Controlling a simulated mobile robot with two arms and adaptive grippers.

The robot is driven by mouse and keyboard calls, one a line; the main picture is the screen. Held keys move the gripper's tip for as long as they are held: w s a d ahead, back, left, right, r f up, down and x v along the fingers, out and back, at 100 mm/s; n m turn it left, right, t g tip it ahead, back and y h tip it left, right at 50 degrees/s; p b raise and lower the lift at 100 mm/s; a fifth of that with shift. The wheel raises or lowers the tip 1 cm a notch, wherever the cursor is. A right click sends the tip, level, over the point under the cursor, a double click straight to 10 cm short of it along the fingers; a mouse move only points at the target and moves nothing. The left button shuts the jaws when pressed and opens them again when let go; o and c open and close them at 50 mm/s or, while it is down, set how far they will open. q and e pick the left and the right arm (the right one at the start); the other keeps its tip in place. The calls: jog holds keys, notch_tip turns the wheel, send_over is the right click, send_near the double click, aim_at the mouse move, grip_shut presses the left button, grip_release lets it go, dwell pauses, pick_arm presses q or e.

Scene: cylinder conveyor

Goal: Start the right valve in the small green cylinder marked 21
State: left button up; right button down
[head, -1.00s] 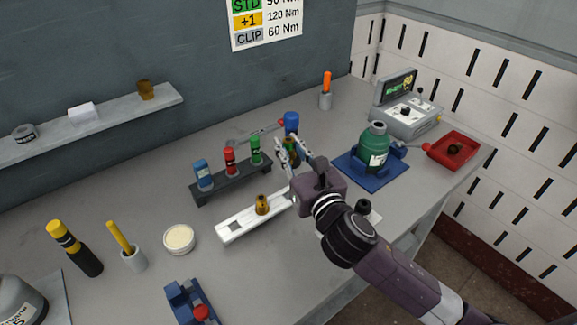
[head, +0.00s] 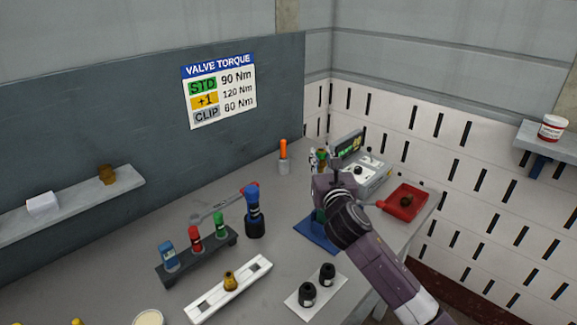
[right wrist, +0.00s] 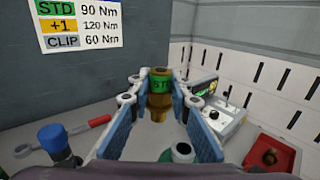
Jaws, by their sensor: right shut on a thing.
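My right gripper (head: 318,158) is shut on a brass valve with a green band (right wrist: 160,88); the band reads "ST" in the right wrist view, its end cut off from sight. The valve is upright between the blue finger pads (right wrist: 160,110). The green cylinder (right wrist: 182,151) shows only its neck and shoulder, below and nearer than the valve, apart from it. In the head view my gripper and wrist hide most of the cylinder, above its blue base (head: 310,236). Its number cannot be read. My left gripper is out of view.
The wall sign (head: 218,92) lists STD 90, +1 120 and CLIP 60 Nm. A grey tester (head: 368,178) and red tray (head: 410,200) stand right. A white tray (head: 255,275) holds a brass valve (head: 230,281). A torque wrench (head: 220,205) lies behind the rack (head: 200,258).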

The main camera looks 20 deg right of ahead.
jog(key=d+f+m+h+b, duration=0.1)
jog(key=d+f+b, duration=0.4)
jog(key=f, duration=0.2)
jog(key=shift+d+g+b, duration=0.15)
jog(key=shift+g+b, duration=0.15)
jog(key=shift+g, duration=0.1)
jog(key=shift+p, duration=0.4)
dwell(0.5)
jog(key=shift+f+b, duration=0.6)
jog(key=shift+f, duration=0.45)
dwell(0.4)
jog(key=c, duration=1.7)
grip_release()
notch_tip(320, 180, up, 6)
jog(key=p, duration=0.7)
